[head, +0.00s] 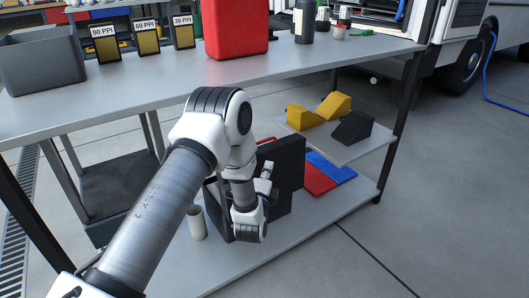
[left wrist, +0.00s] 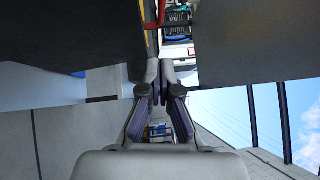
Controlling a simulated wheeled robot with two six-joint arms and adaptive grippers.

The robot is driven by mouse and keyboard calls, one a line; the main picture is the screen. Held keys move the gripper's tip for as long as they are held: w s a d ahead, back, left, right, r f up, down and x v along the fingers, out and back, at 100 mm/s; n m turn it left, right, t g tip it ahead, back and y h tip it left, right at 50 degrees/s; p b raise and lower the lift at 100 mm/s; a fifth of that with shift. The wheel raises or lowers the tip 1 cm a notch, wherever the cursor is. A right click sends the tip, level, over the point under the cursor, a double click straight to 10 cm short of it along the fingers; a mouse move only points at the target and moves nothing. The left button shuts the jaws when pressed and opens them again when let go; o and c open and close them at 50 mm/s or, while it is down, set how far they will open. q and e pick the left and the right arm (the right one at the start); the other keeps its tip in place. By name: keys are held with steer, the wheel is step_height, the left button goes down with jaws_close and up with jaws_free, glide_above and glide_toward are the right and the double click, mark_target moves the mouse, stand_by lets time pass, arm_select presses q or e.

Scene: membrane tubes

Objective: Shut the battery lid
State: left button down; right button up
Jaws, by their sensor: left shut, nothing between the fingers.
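A dark upright panel (head: 290,165), which looks like the raised battery lid, stands on the lower shelf behind my left wrist. The dark box (head: 216,204) beside it, likely the battery case, is mostly hidden by my arm. My left gripper (head: 267,180) is low, in front of the panel, and partly hidden by its own wrist. In the left wrist view, the left gripper (left wrist: 160,72) is shut with nothing between the fingers. A large dark surface (left wrist: 70,30) fills the upper left there; I cannot tell whether it is the lid. My right gripper is not in view.
The grey workbench top (head: 130,88) overhangs the lower shelf (head: 320,215). A pale cylinder (head: 196,222) stands left of my wrist. Yellow wedges (head: 318,108), a black wedge (head: 352,128), and red (head: 318,180) and blue (head: 332,167) flat pieces lie to the right.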

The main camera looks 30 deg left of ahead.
mark_target(265, 148)
arm_select(q)
steer(key=w+a+b, duration=0.1)
steer(key=w+a, duration=0.1)
steer(key=w+a+b, duration=0.1)
steer(key=w, duration=0.1)
steer(key=w+a+b, duration=0.1)
steer(key=w+a, duration=0.1)
steer(key=shift+w+a+r+b, duration=0.3)
steer(key=shift+w+r+b, duration=0.05)
steer(key=shift+w, duration=0.05)
steer(key=shift+w+a+r, duration=0.1)
steer(key=shift+w+r, duration=0.05)
